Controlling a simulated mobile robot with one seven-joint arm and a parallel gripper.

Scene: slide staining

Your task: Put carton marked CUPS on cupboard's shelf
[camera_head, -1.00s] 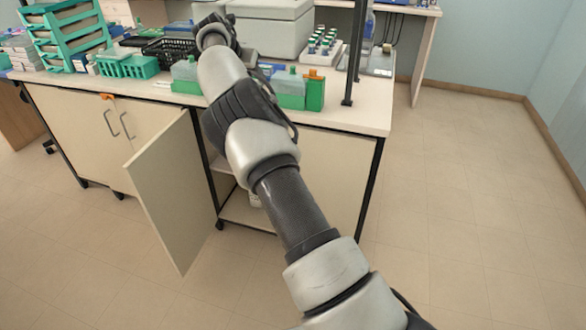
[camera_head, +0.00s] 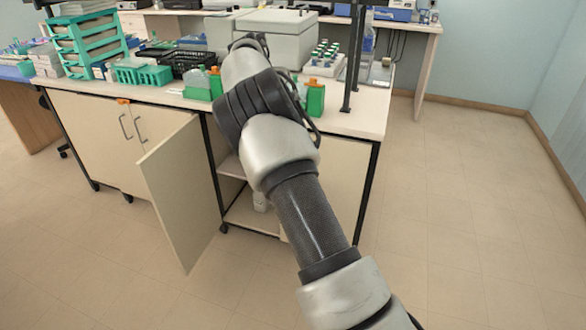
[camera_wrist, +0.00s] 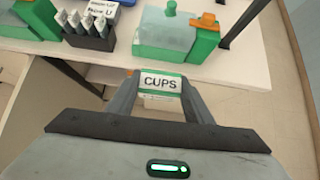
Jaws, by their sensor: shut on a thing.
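The carton marked CUPS (camera_wrist: 161,83) is white with green edging and shows in the wrist view, label up. My gripper (camera_wrist: 160,88) is shut on it, with a finger at each side. The carton is held out in front of the bench edge, over the floor side. In the head view my arm hides the gripper and the carton. The cupboard (camera_head: 120,140) is under the bench. Its right-hand door (camera_head: 182,190) stands open toward me.
The bench top (camera_head: 350,122) carries green staining jars (camera_head: 314,97), a black basket (camera_head: 180,62) and a teal rack (camera_head: 88,45). Black posts (camera_head: 352,60) rise at its right. The open door's edge juts into the aisle. The floor (camera_head: 460,220) at right is clear.

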